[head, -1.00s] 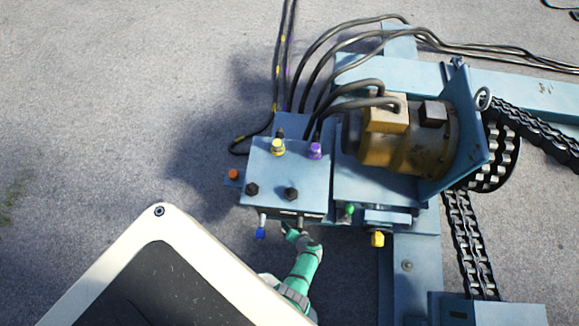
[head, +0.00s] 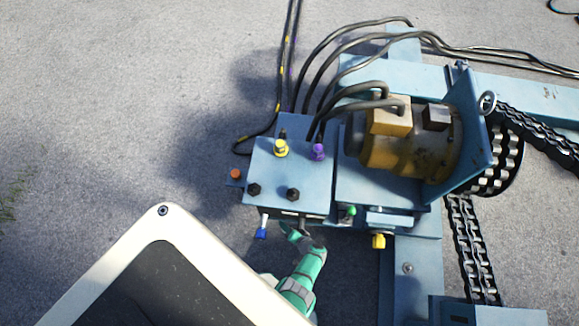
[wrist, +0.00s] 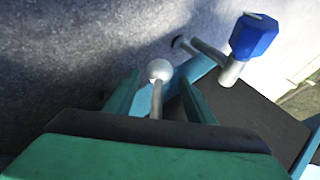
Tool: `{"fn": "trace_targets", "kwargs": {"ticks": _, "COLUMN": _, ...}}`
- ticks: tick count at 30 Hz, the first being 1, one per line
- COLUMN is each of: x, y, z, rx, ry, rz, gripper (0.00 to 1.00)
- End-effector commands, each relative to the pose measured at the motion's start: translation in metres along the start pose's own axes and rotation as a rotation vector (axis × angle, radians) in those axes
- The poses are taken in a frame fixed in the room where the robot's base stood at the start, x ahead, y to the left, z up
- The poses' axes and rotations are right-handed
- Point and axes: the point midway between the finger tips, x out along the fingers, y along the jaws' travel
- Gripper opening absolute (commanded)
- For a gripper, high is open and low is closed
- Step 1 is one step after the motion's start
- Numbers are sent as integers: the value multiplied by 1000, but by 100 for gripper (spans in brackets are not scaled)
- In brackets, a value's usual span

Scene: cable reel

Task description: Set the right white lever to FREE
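A white ball-topped lever (wrist: 158,72) stands in the wrist view, its thin stem running down between my fingers. My gripper (wrist: 160,98) has its two teal fingers apart, one on each side of the stem; I see gaps and no clear contact. In the head view my gripper (head: 301,236) is at the front face of the blue control box (head: 290,172). The white lever cannot be made out there, and no FREE marking is legible. I see only one white lever, so I cannot tell left from right.
A blue-capped lever (wrist: 253,38) stands close to the right of the white one; it also shows in the head view (head: 262,231). A yellow knob (head: 378,241) and a green knob (head: 351,210) are to the right. The motor (head: 405,140) and chains (head: 470,245) lie further right.

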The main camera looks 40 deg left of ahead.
Motion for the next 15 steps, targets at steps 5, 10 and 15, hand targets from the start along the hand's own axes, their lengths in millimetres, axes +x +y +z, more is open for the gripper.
{"fn": "trace_targets", "kwargs": {"ticks": 5, "x": -2, "y": 1, "z": -1, "rx": 2, "ry": 3, "rz": 1, "gripper": 50}}
{"fn": "trace_targets", "kwargs": {"ticks": 10, "x": -8, "y": 1, "z": -1, "rx": 2, "ry": 6, "rz": -1, "gripper": 50}}
{"fn": "trace_targets", "kwargs": {"ticks": 15, "x": -22, "y": 1, "z": -1, "rx": 1, "ry": 6, "rz": 0, "gripper": 50}}
